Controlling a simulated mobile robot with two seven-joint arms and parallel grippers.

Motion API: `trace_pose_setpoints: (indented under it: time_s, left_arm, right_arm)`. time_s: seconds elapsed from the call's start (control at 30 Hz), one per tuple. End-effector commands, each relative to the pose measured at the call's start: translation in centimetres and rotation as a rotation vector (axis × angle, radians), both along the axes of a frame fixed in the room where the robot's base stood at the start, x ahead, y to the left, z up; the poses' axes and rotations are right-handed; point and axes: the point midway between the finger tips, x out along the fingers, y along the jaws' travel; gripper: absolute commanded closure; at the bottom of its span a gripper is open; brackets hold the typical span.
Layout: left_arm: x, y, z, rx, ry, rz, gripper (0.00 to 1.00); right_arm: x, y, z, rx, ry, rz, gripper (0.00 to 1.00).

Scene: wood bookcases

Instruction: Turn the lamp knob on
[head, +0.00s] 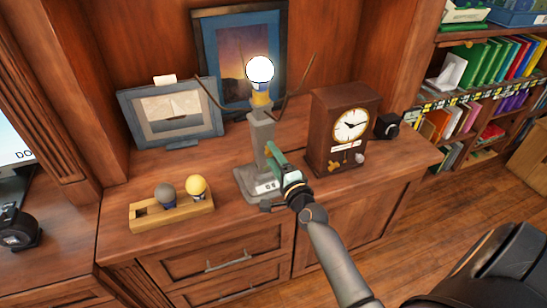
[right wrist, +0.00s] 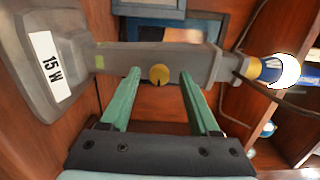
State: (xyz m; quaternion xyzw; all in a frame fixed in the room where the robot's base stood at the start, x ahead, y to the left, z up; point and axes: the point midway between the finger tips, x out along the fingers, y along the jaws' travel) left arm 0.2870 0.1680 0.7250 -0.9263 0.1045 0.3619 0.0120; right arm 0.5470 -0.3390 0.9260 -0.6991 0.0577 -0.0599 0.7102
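The grey lamp (head: 262,145) stands upright on the wooden cabinet top, with its bulb (head: 260,69) glowing white. Its round yellow knob (right wrist: 158,74) shows on the post in the right wrist view; in the head view I cannot make out the knob. My right gripper (head: 272,152) is at the front of the lamp post. In the right wrist view, its green fingers (right wrist: 160,80) are open, one on each side of the knob, with visible gaps. The lamp base carries a "15 W" label (right wrist: 50,66). My left gripper is not in view.
A brown clock (head: 325,155) stands close right of the lamp, with a small black object (head: 386,126) beyond it. A wooden holder (head: 172,212) with two small bulbs lies at left. Framed pictures (head: 168,112) (head: 205,50) stand behind. A bookcase (head: 470,100) is at right.

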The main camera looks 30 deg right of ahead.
Motion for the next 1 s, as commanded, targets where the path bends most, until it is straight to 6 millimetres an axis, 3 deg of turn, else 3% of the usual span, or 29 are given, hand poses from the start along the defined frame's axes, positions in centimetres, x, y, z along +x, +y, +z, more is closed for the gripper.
trace_pose_setpoints:
  time_s: [0.23,0.37,0.8,1.0]
  left_arm:
    - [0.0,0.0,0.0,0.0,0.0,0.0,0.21]
    - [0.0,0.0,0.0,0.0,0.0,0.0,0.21]
    - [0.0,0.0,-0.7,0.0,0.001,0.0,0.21]
    - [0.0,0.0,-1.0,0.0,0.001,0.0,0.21]
  right_arm:
    - [-0.2,0.1,-0.1,-0.001,0.002,0.0,0.38]
    - [-1.3,0.2,-0.2,0.0,0.003,0.001,0.38]
    - [-9.3,1.6,-0.3,-0.001,0.004,0.001,0.38]
    - [-11.6,2.0,-0.2,-0.001,0.002,0.001,0.38]
